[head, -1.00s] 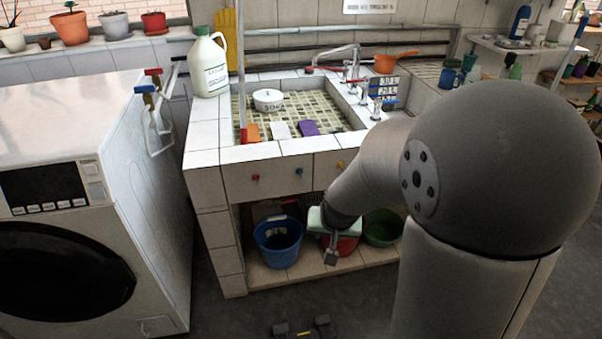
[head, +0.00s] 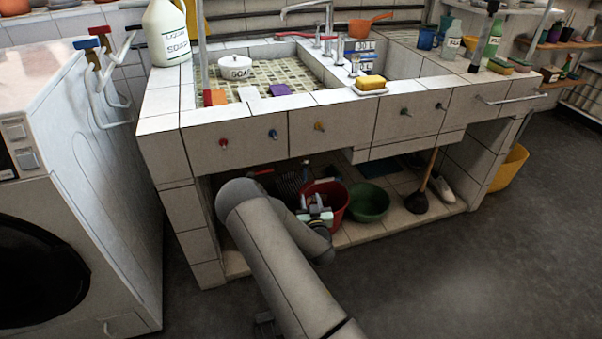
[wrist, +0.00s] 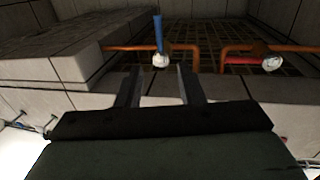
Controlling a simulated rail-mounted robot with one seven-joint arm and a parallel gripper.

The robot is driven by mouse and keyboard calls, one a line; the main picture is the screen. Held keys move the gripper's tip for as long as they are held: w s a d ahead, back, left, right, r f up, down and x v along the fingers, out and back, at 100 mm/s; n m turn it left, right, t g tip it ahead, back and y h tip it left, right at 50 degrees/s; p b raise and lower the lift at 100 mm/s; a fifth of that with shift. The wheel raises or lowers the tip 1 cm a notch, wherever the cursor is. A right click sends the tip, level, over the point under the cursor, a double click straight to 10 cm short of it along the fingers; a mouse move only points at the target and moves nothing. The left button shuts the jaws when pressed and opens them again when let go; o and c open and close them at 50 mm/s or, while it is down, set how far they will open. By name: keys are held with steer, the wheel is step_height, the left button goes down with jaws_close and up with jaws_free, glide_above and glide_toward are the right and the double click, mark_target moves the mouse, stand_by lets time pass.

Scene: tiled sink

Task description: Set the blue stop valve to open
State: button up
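The blue stop valve shows in the wrist view as a blue lever (wrist: 158,34) on a white valve body (wrist: 160,61). It sits on a copper pipe, and the lever points up in the picture, across the pipe. My gripper (wrist: 159,74) has its two fingers apart and nothing between them. In the wrist view the valve body appears just beyond the gap between the fingertips; I cannot tell whether they touch. In the head view my gripper (head: 316,208) is under the sink counter by the red bucket, and the stop valve cannot be made out.
A red-levered valve (wrist: 245,60) is on the pipe at right, its lever along the pipe. Under the sink are a red bucket (head: 334,196), a green basin (head: 368,202) and a plunger (head: 418,198). The counter front (head: 235,143) is above. A washing machine (head: 85,200) stands left.

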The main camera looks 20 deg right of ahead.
mark_target(305, 173)
steer(key=b+x, duration=0.2)
steer(key=x, duration=1.5)
steer(key=shift+b, duration=0.4)
jaws_close()
